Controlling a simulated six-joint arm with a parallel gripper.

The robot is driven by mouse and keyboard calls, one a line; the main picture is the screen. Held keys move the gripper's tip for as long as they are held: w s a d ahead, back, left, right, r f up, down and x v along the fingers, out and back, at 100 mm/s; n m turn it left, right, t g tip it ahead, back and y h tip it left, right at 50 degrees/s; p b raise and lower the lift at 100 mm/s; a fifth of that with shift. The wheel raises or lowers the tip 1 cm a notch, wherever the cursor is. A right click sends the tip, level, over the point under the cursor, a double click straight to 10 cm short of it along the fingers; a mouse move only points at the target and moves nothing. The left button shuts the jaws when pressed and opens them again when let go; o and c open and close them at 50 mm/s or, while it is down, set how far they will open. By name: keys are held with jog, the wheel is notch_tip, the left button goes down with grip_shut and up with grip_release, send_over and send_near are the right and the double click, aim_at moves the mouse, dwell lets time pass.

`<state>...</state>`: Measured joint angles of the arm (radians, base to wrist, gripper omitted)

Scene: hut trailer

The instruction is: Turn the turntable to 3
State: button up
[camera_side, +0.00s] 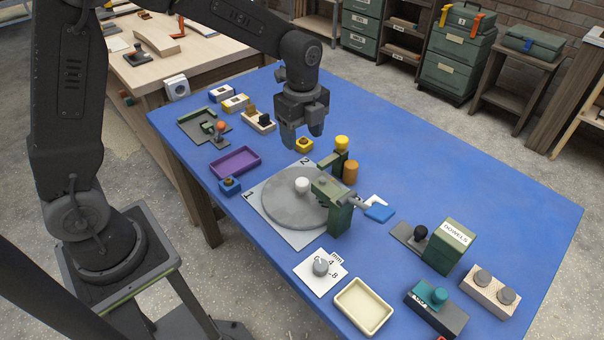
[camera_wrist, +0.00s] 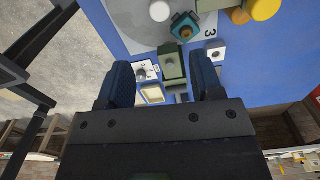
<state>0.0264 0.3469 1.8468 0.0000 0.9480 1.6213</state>
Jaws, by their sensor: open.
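The turntable is a round grey disc (camera_side: 280,212) on a pale square plate, with a white knob (camera_side: 302,185) standing on it. Numbers 1 (camera_side: 248,196) and 2 (camera_side: 305,163) show on the plate. A number 3 (camera_wrist: 211,30) shows in the wrist view, beside the disc (camera_wrist: 140,25) and its white knob (camera_wrist: 160,10).
Yellow (camera_side: 342,143) and orange (camera_side: 350,172) cylinders stand behind the bracket. A purple tray (camera_side: 236,163) is left of the disc. A dial plate (camera_side: 320,268), cream tray (camera_side: 363,306) and green dowels box (camera_side: 450,247) stand at the front and right. The table's back right is clear.

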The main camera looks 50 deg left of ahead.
aim_at(302, 181)
jog(key=shift+n, duration=0.3)
notch_tip(302, 181, down, 14)
jog(key=shift+r, duration=0.1)
jog(key=shift+c, duration=0.2)
grip_shut()
dwell(0.5)
